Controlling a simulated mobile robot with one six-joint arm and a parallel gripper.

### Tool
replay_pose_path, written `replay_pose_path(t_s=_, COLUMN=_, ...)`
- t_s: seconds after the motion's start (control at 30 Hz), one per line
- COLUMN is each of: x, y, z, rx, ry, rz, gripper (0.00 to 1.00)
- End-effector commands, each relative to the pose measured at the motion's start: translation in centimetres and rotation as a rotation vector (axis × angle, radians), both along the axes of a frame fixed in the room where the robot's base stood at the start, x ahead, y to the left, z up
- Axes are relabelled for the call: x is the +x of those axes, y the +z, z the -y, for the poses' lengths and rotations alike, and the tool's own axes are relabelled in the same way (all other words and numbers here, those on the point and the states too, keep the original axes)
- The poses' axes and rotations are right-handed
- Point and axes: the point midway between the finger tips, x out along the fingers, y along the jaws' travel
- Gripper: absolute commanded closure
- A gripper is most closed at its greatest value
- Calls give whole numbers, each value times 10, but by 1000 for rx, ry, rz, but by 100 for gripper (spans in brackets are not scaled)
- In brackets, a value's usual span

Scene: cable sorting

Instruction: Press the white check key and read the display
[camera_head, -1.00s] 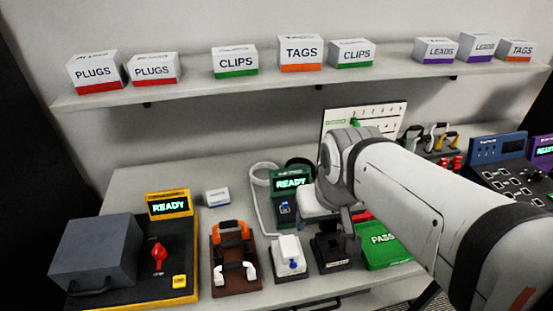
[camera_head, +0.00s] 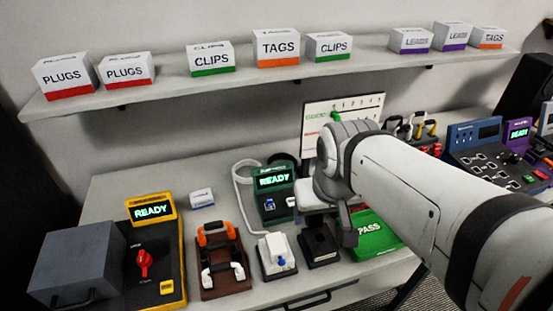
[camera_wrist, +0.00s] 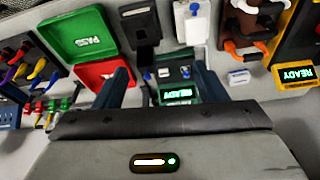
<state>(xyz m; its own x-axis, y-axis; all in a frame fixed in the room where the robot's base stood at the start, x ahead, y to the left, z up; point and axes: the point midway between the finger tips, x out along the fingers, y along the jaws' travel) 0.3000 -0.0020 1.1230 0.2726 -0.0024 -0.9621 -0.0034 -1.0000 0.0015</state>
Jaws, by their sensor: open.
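The green tester (camera_head: 274,185) stands at the back of the bench, left of my arm, and its display (camera_head: 273,180) reads READY in lit green letters. A blue part (camera_head: 270,205) and a small white key (camera_head: 291,202) are on its front. In the wrist view the tester's display (camera_wrist: 178,93) also reads READY, upside down, with the white key (camera_wrist: 163,73) beside the blue part. My gripper (camera_wrist: 161,86) is open and empty, its fingers either side of the tester area. In the head view my arm hides part of the space right of the tester.
Nearby are a white block with a blue knob (camera_head: 277,254), a dark holder (camera_head: 319,246), a green PASS tray (camera_head: 375,236) and a red tray (camera_wrist: 105,73). A brown rack (camera_head: 222,268) and a yellow READY unit (camera_head: 151,209) stand left. A shelf of boxes runs above.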

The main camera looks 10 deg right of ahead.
Motion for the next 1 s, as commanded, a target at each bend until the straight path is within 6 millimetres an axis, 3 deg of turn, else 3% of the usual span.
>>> replay_pose_path(t_s=0.07, x=0, y=0, z=0, rx=0, ry=0, rz=0, gripper=36)
replay_pose_path(t_s=0.83, x=0, y=0, z=0, rx=0, ry=0, rz=0, gripper=99)
replay_pose_path(t_s=1.0, x=0, y=0, z=0, rx=0, ry=0, rz=0, gripper=100)
